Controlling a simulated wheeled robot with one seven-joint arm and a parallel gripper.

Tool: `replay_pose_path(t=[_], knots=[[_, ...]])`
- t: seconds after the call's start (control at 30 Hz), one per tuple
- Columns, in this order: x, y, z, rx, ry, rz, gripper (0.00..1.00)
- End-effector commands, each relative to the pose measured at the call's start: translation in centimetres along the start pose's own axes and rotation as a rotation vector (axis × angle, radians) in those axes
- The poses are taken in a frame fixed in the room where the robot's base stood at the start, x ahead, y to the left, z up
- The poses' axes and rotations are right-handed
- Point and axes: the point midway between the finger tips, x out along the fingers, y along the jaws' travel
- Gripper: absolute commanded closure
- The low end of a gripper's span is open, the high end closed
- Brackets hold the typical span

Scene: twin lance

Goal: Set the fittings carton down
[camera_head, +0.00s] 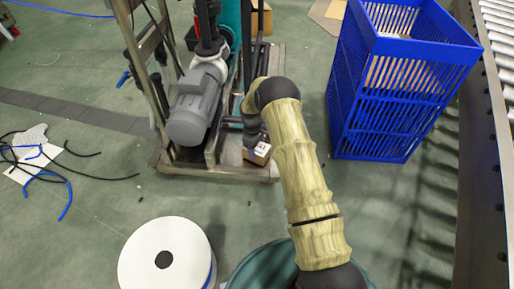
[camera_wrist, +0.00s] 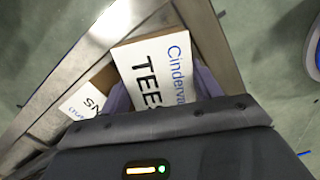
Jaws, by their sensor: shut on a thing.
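A small brown carton with a white label reading "Cinderva…" and "TEES" (camera_wrist: 165,68) is between the two fingers of my gripper (camera_wrist: 163,88) in the wrist view. The gripper is shut on it. In the head view, my gripper (camera_head: 254,137) points down at the front right corner of the steel pump skid (camera_head: 190,168), with a small labelled carton (camera_head: 259,153) just below it. A second carton, its label ending in "NS" (camera_wrist: 84,103), lies left of the held one in the wrist view, partly hidden. I cannot tell whether the held carton touches the skid.
A grey motor (camera_head: 196,108) and upright pipework stand on the skid, left of my gripper. A blue slatted crate (camera_head: 375,95) stands to the right, beside a roller conveyor (camera_head: 490,130). A white spool (camera_head: 165,255) is at front left. Loose cables (camera_head: 60,165) lie at far left.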

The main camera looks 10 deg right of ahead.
Motion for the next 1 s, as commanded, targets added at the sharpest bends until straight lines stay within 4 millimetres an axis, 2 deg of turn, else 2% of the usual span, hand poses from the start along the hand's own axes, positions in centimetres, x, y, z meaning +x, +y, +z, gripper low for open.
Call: replay_pose_path(t=[0.23, 0.27, 0.37, 0.73, 0.87, 1.0], knots=[[0.4, 0.0, -0.1, 0.000, 0.000, 0.001, 0.72], [0.3, 0.0, -0.1, 0.000, 0.000, 0.001, 0.31], [0.3, 0.0, -0.1, 0.000, 0.000, 0.001, 0.11], [0.0, 0.0, 0.0, 0.000, 0.000, 0.000, 0.11], [-1.4, 0.0, 0.0, 0.000, 0.001, 0.001, 0.11], [-3.9, 0.0, 0.0, 0.000, 0.002, 0.001, 0.11]])
